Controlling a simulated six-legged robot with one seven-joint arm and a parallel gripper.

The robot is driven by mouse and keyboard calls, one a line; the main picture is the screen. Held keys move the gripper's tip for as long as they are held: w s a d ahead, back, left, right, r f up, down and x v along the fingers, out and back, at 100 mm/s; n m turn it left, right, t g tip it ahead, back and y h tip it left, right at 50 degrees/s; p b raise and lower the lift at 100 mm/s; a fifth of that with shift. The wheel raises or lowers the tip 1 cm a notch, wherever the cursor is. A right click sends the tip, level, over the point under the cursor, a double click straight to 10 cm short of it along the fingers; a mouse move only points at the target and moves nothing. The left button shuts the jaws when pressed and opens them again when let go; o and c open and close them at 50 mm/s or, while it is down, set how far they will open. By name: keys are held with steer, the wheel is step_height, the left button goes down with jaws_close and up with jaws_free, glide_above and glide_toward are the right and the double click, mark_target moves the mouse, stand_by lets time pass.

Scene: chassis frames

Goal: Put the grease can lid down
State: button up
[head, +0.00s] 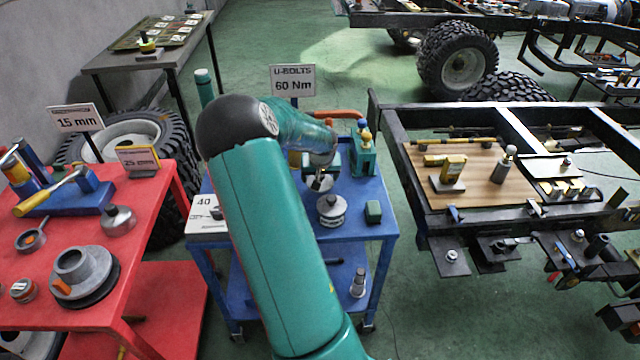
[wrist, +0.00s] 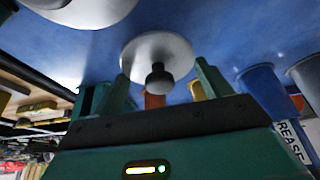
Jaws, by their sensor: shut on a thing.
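The grease can lid (wrist: 150,48) is a pale grey disc with a dark knob in the wrist view. A pale round can (head: 332,213) stands on the cart just below the gripper. A pale rounded body shows at the top left of the wrist view (wrist: 80,12). A label with part of "GREASE" (wrist: 290,138) shows at the right.
The blue cart top (head: 352,227) has a small green box (head: 373,212) and a green fixture (head: 362,158) near the gripper. The red table (head: 60,245) is left; the chassis frame (head: 415,215) is right.

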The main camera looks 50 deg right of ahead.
steer(key=shift+w+d+f, duration=0.15)
steer(key=shift+f, duration=1.6)
steer(key=shift+f, duration=0.1)
steer(key=o, duration=1)
